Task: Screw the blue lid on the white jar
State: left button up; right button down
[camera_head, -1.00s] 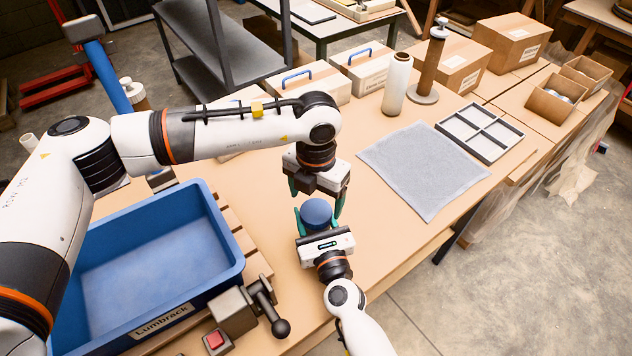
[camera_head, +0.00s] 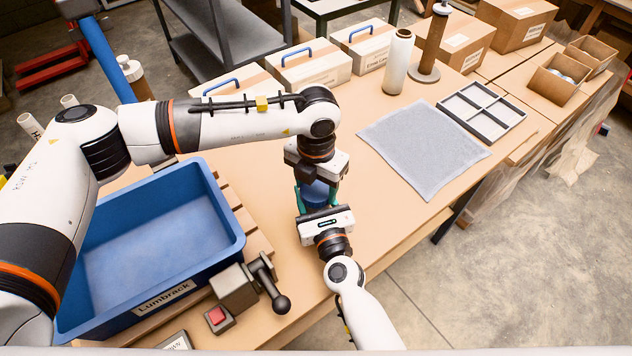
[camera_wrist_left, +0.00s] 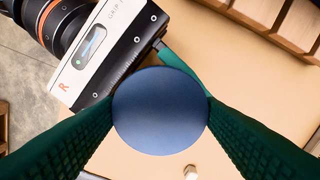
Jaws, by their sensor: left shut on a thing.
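The blue lid (camera_head: 317,188) is between the green fingers of my left gripper (camera_head: 317,195), which points down and is shut on it. In the left wrist view the lid (camera_wrist_left: 160,110) is a round blue disc seen from above, with a finger of my left gripper (camera_wrist_left: 161,104) touching each side. My right gripper (camera_head: 318,212) is directly below, its body just in front of the lid. One of its green fingers shows behind the lid in the wrist view. The white jar is hidden under the lid and behind the grippers, so I cannot tell how the lid sits on it.
A blue crate (camera_head: 237,249) stands at the left, with a grey clamp-like device (camera_head: 235,287) and a red button (camera_head: 216,315) in front. A grey cloth (camera_head: 424,150) and a divided tray (camera_head: 482,110) lie to the right. Boxes line the back. Bare table surrounds the grippers.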

pick_arm(q)
jog(key=m, duration=0.6)
jog(key=shift+m, duration=0.4)
jog(key=m, duration=0.4)
jog(key=shift+m, duration=0.4)
jog(key=o, duration=1.1)
jog(key=shift+c, duration=0.2)
jog(key=shift+r, duration=2.25)
